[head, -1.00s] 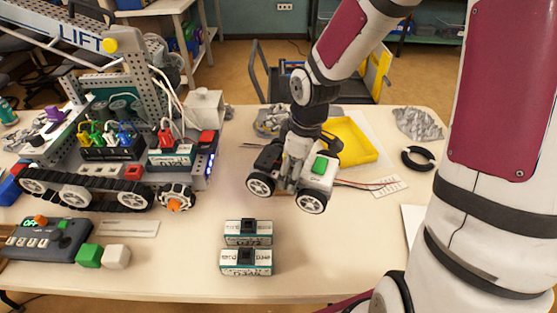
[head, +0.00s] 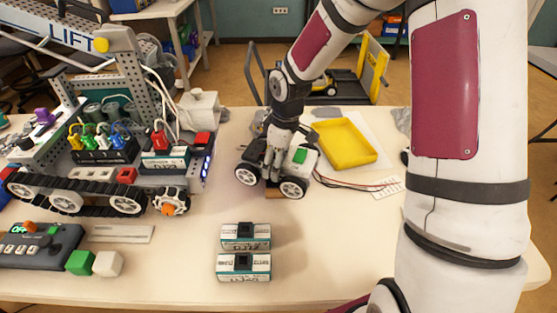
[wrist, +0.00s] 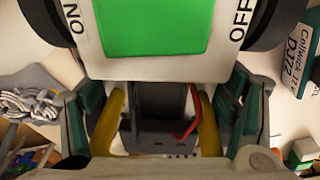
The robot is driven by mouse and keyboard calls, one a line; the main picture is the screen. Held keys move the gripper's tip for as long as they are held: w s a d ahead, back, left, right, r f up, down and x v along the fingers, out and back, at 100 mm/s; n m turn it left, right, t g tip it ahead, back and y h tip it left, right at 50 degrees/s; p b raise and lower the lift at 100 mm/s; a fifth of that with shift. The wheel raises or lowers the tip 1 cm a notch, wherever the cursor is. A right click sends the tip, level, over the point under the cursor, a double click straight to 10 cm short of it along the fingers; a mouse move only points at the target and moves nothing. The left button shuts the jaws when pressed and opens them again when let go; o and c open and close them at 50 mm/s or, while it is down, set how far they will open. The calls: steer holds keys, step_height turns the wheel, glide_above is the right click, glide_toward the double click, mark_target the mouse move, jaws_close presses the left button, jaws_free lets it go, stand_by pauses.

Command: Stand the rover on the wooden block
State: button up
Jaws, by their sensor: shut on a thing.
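The rover (head: 304,168), a small white and dark four-wheeled vehicle with a green switch on top, is near the middle of the table in the head view. My gripper (head: 273,164) points down and is shut on the rover's middle. A small part of the brown wooden block (head: 274,193) shows under the rover, between its near wheels. The rover hides most of the block, and I cannot tell whether they touch. In the wrist view the rover's green ON/OFF switch (wrist: 152,25) fills the top, with the gripper fingers (wrist: 160,118) on either side of its dark middle.
A large tracked robot (head: 100,185) stands at the left. Two teal-and-white battery packs (head: 245,250) lie in front of the rover. A yellow tray (head: 345,140) and loose wires (head: 345,184) lie to its right.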

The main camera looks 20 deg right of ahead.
steer(key=shift+w+f, duration=0.1)
steer(key=shift+f, duration=0.45)
steer(key=o, duration=1.9)
steer(key=shift+o, duration=0.2)
step_height(320, 180, up, 13)
steer(key=s+p, duration=0.2)
steer(key=s+d+r+m+h, duration=0.15)
steer(key=s+r+m, duration=0.35)
steer(key=s+r, duration=0.75)
steer(key=s+a+m+t, duration=0.1)
steer(key=s+m, duration=0.4)
steer(key=s, duration=1.2)
steer(key=shift+s+a+f+t+y, duration=0.2)
steer(key=shift+s+t+y, duration=0.1)
steer(key=shift+s+y, duration=0.1)
